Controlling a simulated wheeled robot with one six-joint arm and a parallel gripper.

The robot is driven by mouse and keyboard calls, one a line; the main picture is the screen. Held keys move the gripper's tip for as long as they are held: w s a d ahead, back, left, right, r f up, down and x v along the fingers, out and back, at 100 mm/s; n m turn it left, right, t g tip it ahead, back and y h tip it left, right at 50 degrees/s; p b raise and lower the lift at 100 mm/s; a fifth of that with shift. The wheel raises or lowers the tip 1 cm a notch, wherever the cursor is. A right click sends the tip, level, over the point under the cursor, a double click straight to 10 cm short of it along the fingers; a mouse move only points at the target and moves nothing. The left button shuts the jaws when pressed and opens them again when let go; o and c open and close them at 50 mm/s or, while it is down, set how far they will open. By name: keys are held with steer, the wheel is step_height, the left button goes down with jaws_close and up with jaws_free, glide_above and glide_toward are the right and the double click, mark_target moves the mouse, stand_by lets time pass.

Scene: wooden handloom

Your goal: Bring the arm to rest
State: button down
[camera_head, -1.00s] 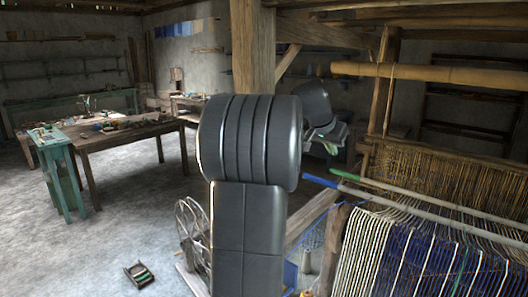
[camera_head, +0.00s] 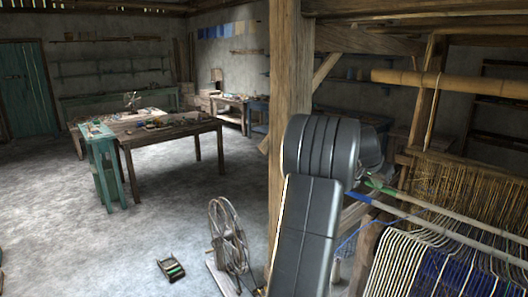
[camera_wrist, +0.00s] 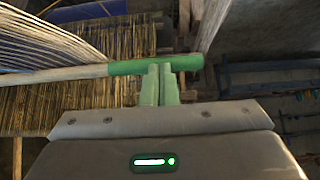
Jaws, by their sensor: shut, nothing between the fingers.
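My gripper (camera_wrist: 159,80) shows in the wrist view with its two pale green fingers together and nothing held. In that view a pale rod with a green end (camera_wrist: 125,68) passes just beyond the fingertips; I cannot tell whether they touch it. My arm (camera_head: 318,165) stands bent in the right half of the head view and hides the gripper there. The green-ended rod (camera_head: 400,195) shows just right of the arm's upper joint, with a blue-ended rod (camera_head: 385,207) below it.
The loom's striped warp (camera_head: 425,265) and bamboo beam (camera_head: 450,80) are close on the right. A wooden post (camera_head: 283,110) stands behind my arm. A spinning wheel (camera_head: 229,235) and a small dark tray (camera_head: 171,269) are on the floor. A wooden table (camera_head: 165,135) is farther back. The left floor is open.

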steer(key=shift+s+a+r, duration=0.2)
steer(key=shift+s+a, duration=0.35)
steer(key=shift+a, duration=0.05)
